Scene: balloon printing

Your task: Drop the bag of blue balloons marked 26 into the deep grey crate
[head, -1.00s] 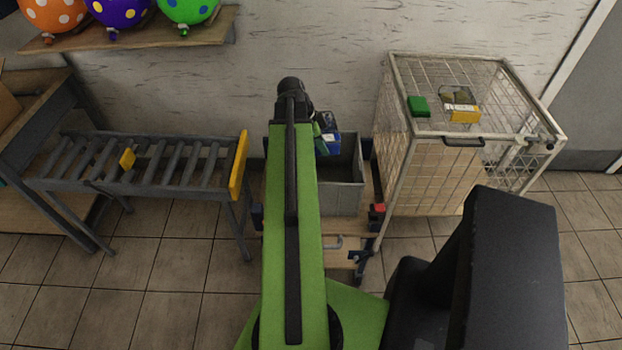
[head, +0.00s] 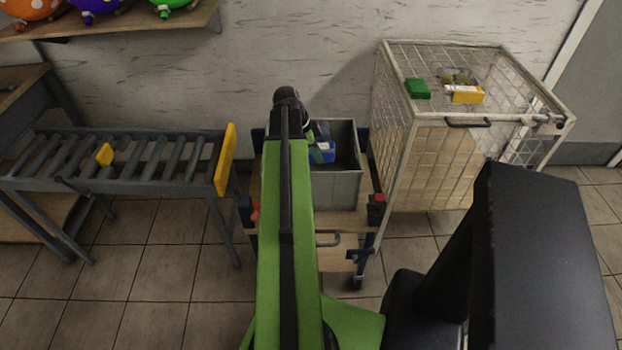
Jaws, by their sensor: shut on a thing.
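The deep grey crate (head: 336,190) stands on a wooden-topped cart in the middle of the head view, open at the top. A blue bag with a white label (head: 322,152) shows in the crate's mouth, just right of my arm. The number on it is too small to read. My gripper (head: 311,133) is mostly hidden behind the end of my green arm, at the crate's left side. It is shut on the blue bag. I cannot tell how far the bag is below the rim. The crate's left part is hidden by my arm.
A roller conveyor (head: 130,160) with a yellow end plate (head: 226,160) is at left. Balloons sit on a shelf (head: 120,22) above.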

